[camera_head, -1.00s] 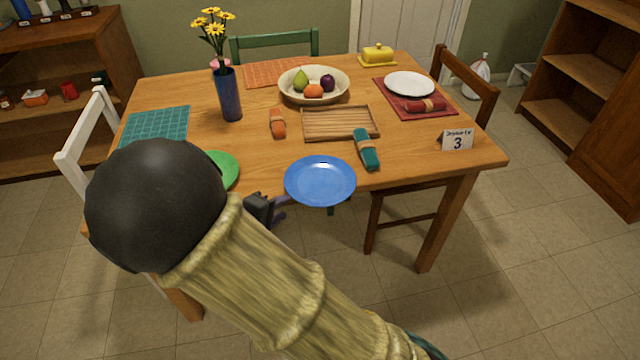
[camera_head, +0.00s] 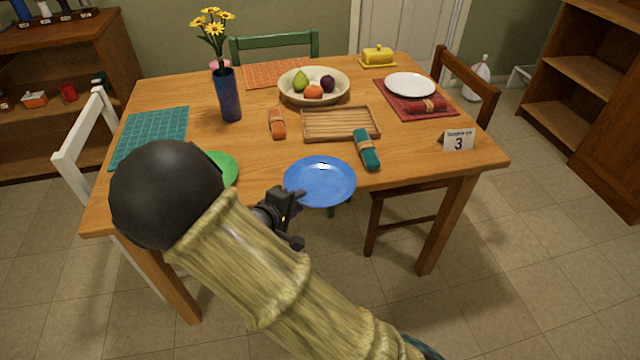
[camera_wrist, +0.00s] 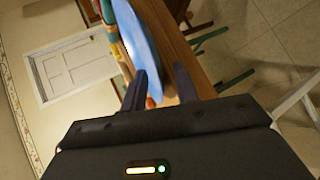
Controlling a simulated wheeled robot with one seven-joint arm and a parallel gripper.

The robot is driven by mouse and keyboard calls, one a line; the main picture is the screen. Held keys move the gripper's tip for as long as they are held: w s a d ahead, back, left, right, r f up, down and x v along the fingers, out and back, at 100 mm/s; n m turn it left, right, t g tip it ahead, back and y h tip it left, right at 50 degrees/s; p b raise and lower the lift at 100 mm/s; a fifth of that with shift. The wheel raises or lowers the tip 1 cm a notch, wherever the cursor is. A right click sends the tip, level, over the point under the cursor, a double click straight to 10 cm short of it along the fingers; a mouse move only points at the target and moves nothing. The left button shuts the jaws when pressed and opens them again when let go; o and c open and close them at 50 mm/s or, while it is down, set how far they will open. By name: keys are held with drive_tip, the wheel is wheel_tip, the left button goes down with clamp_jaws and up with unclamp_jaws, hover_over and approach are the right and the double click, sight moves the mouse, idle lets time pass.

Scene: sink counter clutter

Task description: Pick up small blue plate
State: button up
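The small blue plate (camera_head: 320,181) lies at the front edge of the table, its near part overhanging. My gripper (camera_head: 298,218) is at the plate's near left rim, below and in front of the table edge. In the wrist view the plate (camera_wrist: 142,42) is seen nearly edge-on, and part of its rim shows between the two spread fingers of my gripper (camera_wrist: 160,80). The gripper is open. I cannot tell whether a finger touches the plate.
A green plate (camera_head: 226,168) lies left, partly hidden by my arm. A teal rolled napkin (camera_head: 366,149) and a wooden tray (camera_head: 340,137) lie behind the blue plate. A blue vase (camera_head: 229,95) with flowers stands at the left. A chair (camera_head: 400,218) is tucked in at the right.

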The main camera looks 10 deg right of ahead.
idle(0.5)
clamp_jaws()
drive_tip(key=shift+r, duration=0.1)
wheel_tip(320, 180, up, 10)
drive_tip(key=p, duration=0.2)
idle(1.0)
